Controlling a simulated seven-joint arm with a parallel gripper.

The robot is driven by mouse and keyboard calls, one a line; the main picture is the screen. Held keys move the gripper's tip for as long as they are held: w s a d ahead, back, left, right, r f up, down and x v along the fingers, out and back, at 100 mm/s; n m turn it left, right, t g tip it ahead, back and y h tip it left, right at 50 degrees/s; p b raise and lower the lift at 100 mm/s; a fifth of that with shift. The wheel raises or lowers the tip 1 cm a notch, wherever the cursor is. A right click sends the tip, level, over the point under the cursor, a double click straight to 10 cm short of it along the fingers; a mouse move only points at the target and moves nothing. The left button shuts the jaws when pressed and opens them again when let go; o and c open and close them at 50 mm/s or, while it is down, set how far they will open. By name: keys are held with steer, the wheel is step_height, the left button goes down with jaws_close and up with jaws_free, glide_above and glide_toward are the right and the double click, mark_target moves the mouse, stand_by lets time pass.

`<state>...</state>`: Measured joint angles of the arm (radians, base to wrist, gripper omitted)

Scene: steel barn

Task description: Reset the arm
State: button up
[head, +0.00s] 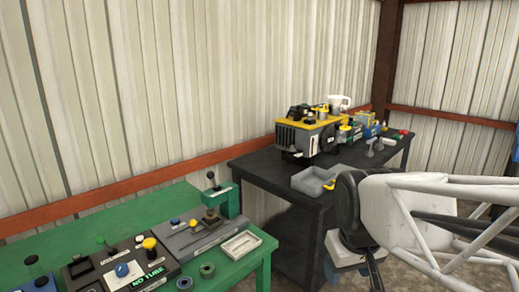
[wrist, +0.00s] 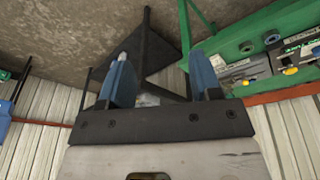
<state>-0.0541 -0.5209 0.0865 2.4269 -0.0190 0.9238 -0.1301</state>
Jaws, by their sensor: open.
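My gripper (wrist: 159,60) shows in the wrist view with its two blue fingers spread apart and nothing between them. In the head view my white arm reaches in from the right edge, in front of the black table (head: 258,168). The gripper end hangs low there, beside the table's near right side, and is partly hidden by the arm. In the wrist view the black table (wrist: 150,55) and the green bench (wrist: 232,42) appear upside down beyond the fingers.
The green bench (head: 258,250) holds a panel reading "NO TUBE" (head: 140,275), a grey box (head: 185,240) and a pale tray (head: 240,246). On the black table stand a yellow-topped machine (head: 305,132), a grey bin (head: 315,180) and several small items. Metal walls stand behind.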

steer(key=s+d+f+m, duration=0.2)
steer(key=s, duration=0.4)
steer(key=shift+s, duration=0.35)
